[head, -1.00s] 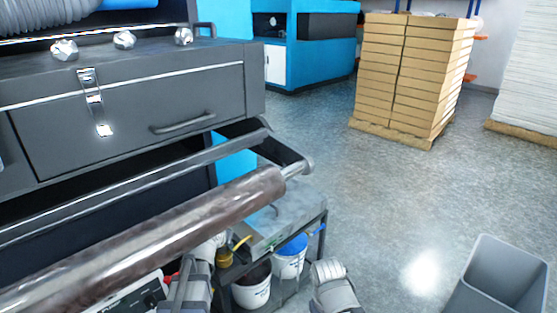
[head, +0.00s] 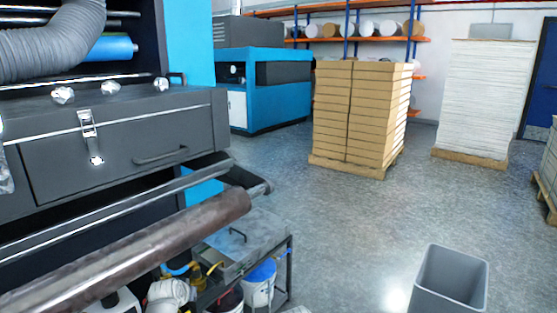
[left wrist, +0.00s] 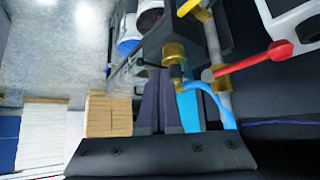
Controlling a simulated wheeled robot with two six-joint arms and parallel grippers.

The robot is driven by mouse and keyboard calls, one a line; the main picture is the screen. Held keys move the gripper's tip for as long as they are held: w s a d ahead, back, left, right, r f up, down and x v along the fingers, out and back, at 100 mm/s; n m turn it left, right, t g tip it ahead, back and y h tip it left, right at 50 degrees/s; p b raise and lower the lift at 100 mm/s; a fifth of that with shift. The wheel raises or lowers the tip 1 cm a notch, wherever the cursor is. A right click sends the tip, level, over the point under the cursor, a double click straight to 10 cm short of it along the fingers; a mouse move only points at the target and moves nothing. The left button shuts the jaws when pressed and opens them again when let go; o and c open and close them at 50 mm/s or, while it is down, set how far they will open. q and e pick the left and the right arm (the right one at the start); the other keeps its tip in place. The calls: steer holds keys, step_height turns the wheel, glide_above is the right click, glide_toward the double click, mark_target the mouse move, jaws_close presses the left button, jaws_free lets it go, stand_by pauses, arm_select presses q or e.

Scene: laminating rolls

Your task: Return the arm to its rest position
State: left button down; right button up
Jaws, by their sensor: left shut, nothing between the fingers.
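My left gripper (left wrist: 160,75) shows in the left wrist view as two dark fingers, shut together with nothing between them. Its fingertips are close in the picture to a brass fitting (left wrist: 174,55); I cannot tell whether they touch. In the head view a pale part, probably of my left arm, shows at the bottom left below the dark roller (head: 150,237), and the left gripper itself cannot be made out there. My right gripper is not in view.
The grey laminating machine (head: 120,150) fills the left. Under its roller stands a cart (head: 265,235) with a white bucket (head: 260,285). A grey bin (head: 450,285) stands at the lower right. Boxes (head: 360,115) and white paper (head: 485,95) stand behind. The floor between is clear.

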arm_select(q)
steer(key=s+d+r+m+g+y+p, duration=0.1)
steer(key=s+d+r+m+g+p, duration=0.3)
steer(key=s+d+r+g+p, duration=0.5)
steer(key=s+d+r+p, duration=1)
steer(key=s+p, duration=0.3)
steer(key=p, duration=0.2)
steer(key=shift+s+d+r+p, duration=0.2)
steer(key=shift+s+d+p, duration=0.1)
steer(key=shift+d, duration=0.5)
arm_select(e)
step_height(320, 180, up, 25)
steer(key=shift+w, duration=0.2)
arm_select(q)
steer(key=shift+w, duration=0.1)
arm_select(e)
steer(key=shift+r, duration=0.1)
